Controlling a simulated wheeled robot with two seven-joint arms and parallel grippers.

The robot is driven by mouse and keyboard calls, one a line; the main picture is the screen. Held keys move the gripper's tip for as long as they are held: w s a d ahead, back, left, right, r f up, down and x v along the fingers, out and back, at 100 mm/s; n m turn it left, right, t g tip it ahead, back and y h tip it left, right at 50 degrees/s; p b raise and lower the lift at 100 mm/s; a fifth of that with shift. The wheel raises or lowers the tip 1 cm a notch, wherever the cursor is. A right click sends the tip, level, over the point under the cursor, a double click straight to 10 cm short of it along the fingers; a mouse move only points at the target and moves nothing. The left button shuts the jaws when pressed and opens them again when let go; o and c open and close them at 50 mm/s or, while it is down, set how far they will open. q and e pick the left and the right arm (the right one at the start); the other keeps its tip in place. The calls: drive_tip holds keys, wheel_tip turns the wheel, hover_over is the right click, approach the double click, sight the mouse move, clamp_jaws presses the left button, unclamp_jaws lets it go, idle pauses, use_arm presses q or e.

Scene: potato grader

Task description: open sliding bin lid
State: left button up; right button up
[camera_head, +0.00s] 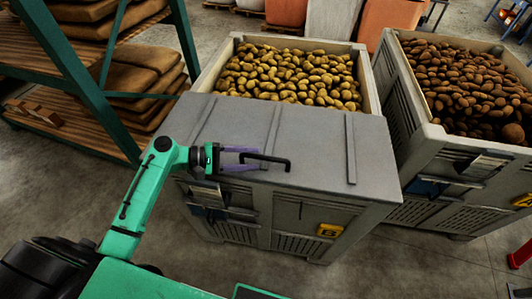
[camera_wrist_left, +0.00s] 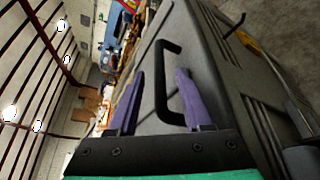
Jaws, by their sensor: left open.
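The grey sliding lid (camera_head: 310,150) covers the front part of a grey bin (camera_head: 350,212); the rear part is uncovered and shows yellow-brown potatoes (camera_head: 290,75). A black bar handle (camera_head: 276,158) stands on the lid; it also shows in the left wrist view (camera_wrist_left: 160,82). My left gripper (camera_head: 250,159) is open at the handle, its purple fingers pointing right. In the left wrist view, the open fingers (camera_wrist_left: 160,72) lie on either side of the handle, with gaps visible. Contact cannot be told. My right gripper is not in view.
A second open bin (camera_head: 408,92) with darker potatoes stands close at the right. A green-framed rack (camera_head: 75,75) with stacked sacks (camera_head: 140,75) stands at the left. Orange and pale containers line the back. Concrete floor (camera_head: 400,270) is clear at the front right.

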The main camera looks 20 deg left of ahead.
sight(258, 158)
use_arm(q)
drive_tip(key=p+x, duration=0.1)
drive_tip(key=x, duration=0.4)
drive_tip(key=shift+w+a, duration=0.15)
drive_tip(key=shift+w, duration=0.05)
drive_tip(key=shift+f, duration=0.1)
drive_tip(key=shift+s, duration=0.1)
clamp_jaws()
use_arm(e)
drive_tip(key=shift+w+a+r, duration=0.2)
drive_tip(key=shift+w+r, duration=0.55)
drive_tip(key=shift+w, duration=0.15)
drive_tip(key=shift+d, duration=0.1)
